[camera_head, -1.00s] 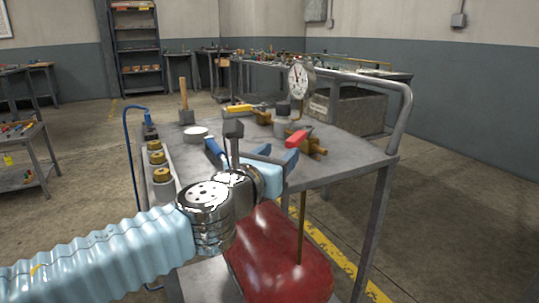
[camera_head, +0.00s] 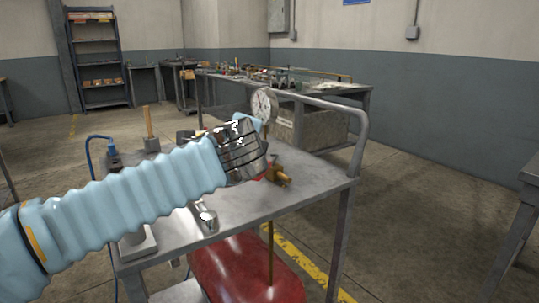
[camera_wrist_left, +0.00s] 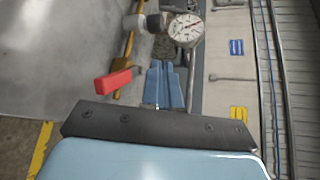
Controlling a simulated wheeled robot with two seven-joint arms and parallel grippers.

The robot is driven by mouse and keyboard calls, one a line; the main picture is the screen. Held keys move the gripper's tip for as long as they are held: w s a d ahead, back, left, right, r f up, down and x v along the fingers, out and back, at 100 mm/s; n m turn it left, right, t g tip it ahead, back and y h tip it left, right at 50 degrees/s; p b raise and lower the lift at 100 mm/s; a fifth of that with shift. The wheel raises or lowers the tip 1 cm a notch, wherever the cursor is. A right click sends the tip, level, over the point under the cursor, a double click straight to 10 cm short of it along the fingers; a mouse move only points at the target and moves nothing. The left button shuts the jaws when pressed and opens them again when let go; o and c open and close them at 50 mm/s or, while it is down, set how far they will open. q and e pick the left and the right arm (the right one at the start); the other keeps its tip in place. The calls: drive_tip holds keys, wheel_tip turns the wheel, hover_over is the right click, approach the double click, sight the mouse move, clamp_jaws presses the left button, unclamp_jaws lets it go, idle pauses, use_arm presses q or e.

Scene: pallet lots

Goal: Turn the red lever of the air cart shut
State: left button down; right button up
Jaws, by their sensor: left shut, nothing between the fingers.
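The air cart (camera_head: 250,206) stands in front of me with a red tank (camera_head: 240,270) below its grey top. The red lever (camera_wrist_left: 113,84) shows in the wrist view, lying across the brass pipe (camera_wrist_left: 124,68). In the head view only a sliver of red shows beside the brass fitting (camera_head: 278,174), behind my wrist. My left gripper (camera_wrist_left: 166,70) is shut and empty, its blue fingers to the right of the lever and apart from it in the wrist view. My right gripper is not in view.
A round gauge (camera_head: 264,105) stands upright just beyond my left wrist and shows in the wrist view too. A wooden-handled mallet (camera_head: 150,135) stands at the cart's far left. The cart's push rail (camera_head: 350,118) curves along its right. My arm covers much of the cart top.

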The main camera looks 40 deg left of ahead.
sight(265, 168)
use_arm(q)
drive_tip(key=w+d+n+g+h+p, duration=0.4)
drive_tip(key=d+n+g, duration=0.7)
drive_tip(key=n, duration=0.8)
drive_tip(key=w+a+f, duration=0.1)
drive_tip(key=f, duration=0.1)
drive_tip(key=w+a+f+t+y, duration=0.1)
drive_tip(key=f, duration=0.1)
drive_tip(key=a+f+t, duration=0.1)
drive_tip(key=f, duration=0.1)
drive_tip(key=shift+w+a+f, duration=0.1)
drive_tip(key=shift+w+f, duration=0.2)
drive_tip(key=shift+w, duration=0.1)
drive_tip(key=a, duration=0.1)
drive_tip(key=s+a, duration=0.1)
drive_tip(key=a, duration=0.1)
drive_tip(key=shift+a+f, duration=0.1)
drive_tip(key=shift+a, duration=0.05)
drive_tip(key=shift+s+a, duration=0.1)
drive_tip(key=shift+a, duration=0.3)
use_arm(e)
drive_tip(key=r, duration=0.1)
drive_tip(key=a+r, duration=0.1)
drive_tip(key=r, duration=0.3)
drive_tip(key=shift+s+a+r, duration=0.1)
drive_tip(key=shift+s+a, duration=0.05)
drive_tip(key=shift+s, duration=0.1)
use_arm(q)
drive_tip(key=shift+a+m, duration=0.1)
drive_tip(key=shift+m, duration=0.2)
